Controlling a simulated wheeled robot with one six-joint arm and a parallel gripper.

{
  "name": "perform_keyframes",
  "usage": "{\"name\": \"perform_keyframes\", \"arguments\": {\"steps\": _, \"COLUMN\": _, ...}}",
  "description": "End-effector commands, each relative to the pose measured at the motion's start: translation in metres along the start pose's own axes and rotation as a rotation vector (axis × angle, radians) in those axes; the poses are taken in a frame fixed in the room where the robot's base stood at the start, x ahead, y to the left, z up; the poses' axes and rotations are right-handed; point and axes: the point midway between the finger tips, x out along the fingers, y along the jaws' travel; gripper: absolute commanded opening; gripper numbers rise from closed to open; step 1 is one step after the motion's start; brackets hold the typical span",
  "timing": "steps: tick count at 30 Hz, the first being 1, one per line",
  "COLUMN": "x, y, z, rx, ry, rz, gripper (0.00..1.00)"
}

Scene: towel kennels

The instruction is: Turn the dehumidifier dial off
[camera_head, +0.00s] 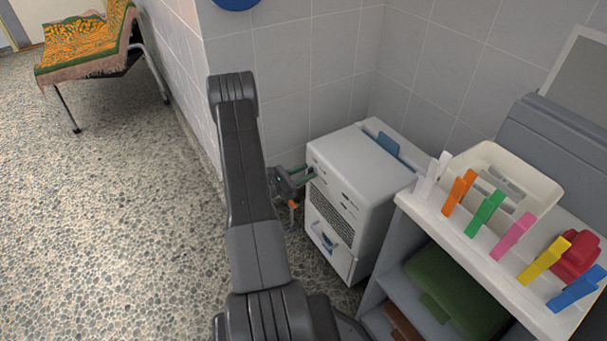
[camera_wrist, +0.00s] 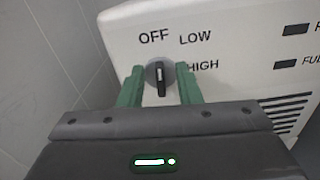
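The dehumidifier (camera_head: 345,190) is a white box standing on the floor against the tiled wall. Its dial (camera_wrist: 160,76) is a grey disc with a dark upright grip bar, on the front panel beside the words OFF, LOW and HIGH. The bar stands nearly vertical; I cannot tell exactly which word it points at. My gripper (camera_wrist: 161,88) is open, its green fingers on either side of the dial, with gaps to the bar. In the head view my gripper (camera_head: 304,173) is at the upper front of the dehumidifier, and the dial is hidden.
A white shelf unit (camera_head: 480,262) with colored clips and a cream bin (camera_head: 545,185) stands close to the dehumidifier's right. A tiled wall corner (camera_head: 209,110) is behind my arm. A cot (camera_head: 85,50) is far left. The speckled floor on the left is clear.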

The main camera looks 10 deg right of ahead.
Motion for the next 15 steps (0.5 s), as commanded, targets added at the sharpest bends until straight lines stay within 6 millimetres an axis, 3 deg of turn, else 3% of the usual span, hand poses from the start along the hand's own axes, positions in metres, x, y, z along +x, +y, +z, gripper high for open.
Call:
{"name": "perform_keyframes", "arguments": {"steps": 5, "x": -0.0002, "y": 0.0001, "z": 0.0001, "rx": 0.000, "ry": 0.000, "rz": 0.000, "gripper": 0.29}}
{"name": "perform_keyframes", "arguments": {"steps": 9, "x": -0.0003, "y": 0.0001, "z": 0.0001, "rx": 0.000, "ry": 0.000, "rz": 0.000, "gripper": 0.01}}
{"name": "perform_keyframes", "arguments": {"steps": 15, "x": -0.0004, "y": 0.0003, "z": 0.0002, "rx": -0.011, "ry": 0.000, "rz": 0.000, "gripper": 0.00}}
